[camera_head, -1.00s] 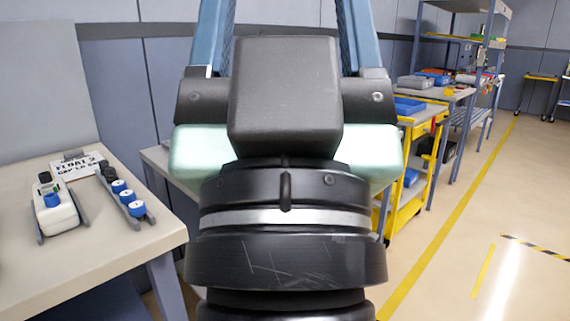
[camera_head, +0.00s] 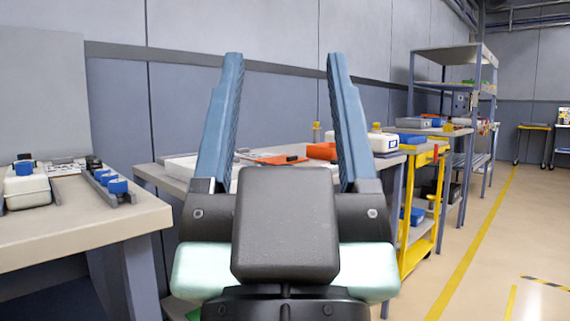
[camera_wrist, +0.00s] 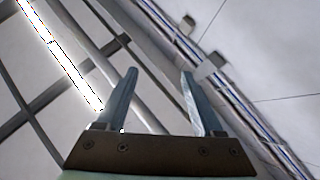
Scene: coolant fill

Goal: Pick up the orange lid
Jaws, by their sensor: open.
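My gripper (camera_head: 285,60) is open and empty in the middle of the head view, its two blue fingers pointing up and apart. It also shows open in the wrist view (camera_wrist: 158,73), with only ceiling beams and pipes behind it. A flat orange piece (camera_head: 276,159) lies on the table behind the gripper, seen between the fingers. An orange-red item (camera_head: 321,151) sits just right of it, partly behind the right finger. I cannot tell for sure which of these is the orange lid. Both are beyond the gripper, and nothing touches its fingers.
A table (camera_head: 85,228) at the left holds a white device (camera_head: 27,189) and blue-capped items (camera_head: 117,186). A white tray (camera_head: 181,167) is partly hidden by the left finger. The right floor is clear.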

